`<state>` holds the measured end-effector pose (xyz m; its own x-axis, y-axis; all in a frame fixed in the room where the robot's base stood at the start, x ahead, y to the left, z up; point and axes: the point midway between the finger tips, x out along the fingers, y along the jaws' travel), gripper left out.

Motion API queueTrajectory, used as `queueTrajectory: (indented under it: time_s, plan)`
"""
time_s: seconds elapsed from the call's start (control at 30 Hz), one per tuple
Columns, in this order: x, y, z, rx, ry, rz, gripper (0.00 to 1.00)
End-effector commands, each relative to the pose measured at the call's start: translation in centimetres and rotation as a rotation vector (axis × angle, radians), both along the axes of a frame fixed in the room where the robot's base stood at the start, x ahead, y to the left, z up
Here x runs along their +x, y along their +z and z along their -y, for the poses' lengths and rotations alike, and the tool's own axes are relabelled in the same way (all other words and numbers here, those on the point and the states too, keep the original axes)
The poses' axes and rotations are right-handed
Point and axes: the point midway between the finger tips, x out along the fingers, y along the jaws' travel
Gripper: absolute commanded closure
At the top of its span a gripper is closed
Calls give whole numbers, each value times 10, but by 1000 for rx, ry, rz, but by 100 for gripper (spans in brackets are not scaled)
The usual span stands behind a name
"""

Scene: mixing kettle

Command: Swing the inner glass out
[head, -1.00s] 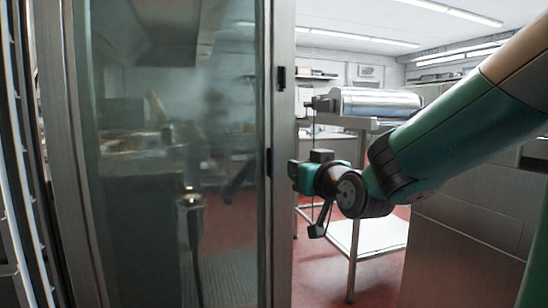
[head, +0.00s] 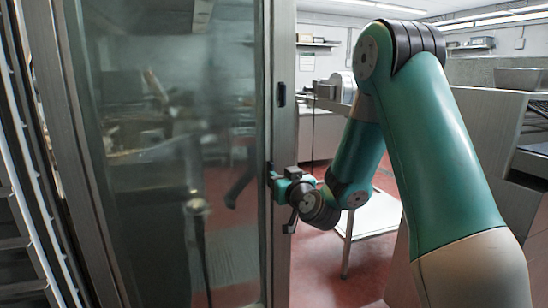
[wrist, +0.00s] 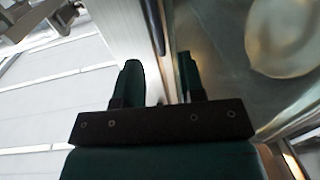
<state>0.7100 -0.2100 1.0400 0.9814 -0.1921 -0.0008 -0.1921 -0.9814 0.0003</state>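The inner glass (head: 225,120) is a tall, hazy pane in a metal frame (head: 284,55), filling the left half of the head view. My gripper (head: 273,178) is at the right upright of that frame, below a small dark latch-like part on it. In the wrist view, the two dark green fingers (wrist: 160,80) are apart, with the pale metal edge (wrist: 155,35) of the frame running between them. A narrow gap shows beside the left finger; the right finger sits close to the edge. Contact is not clear.
A metal rack (head: 25,230) stands at the far left. Red floor (head: 325,265) shows between the frame and the counter.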

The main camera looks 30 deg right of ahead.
Motion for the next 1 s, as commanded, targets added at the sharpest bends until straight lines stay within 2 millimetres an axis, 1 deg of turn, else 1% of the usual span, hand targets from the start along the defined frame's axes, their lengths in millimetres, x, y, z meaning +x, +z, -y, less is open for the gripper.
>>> queueTrajectory:
  time_s: [0.03,0.2,0.3,0.5,0.77,0.8,0.83,0.93,1.0]
  plan:
    - [9,8,2,1,1,-2,64]
    - [32,6,6,0,1,-1,64]
    - [40,5,8,0,1,-1,64]
    - [49,1,9,0,0,0,64]
    - [49,0,10,0,0,1,64]
    - [49,0,10,0,0,1,68]
    - [49,0,10,0,0,1,75]
    - [49,0,10,0,0,1,98]
    - [49,0,10,0,0,1,100]
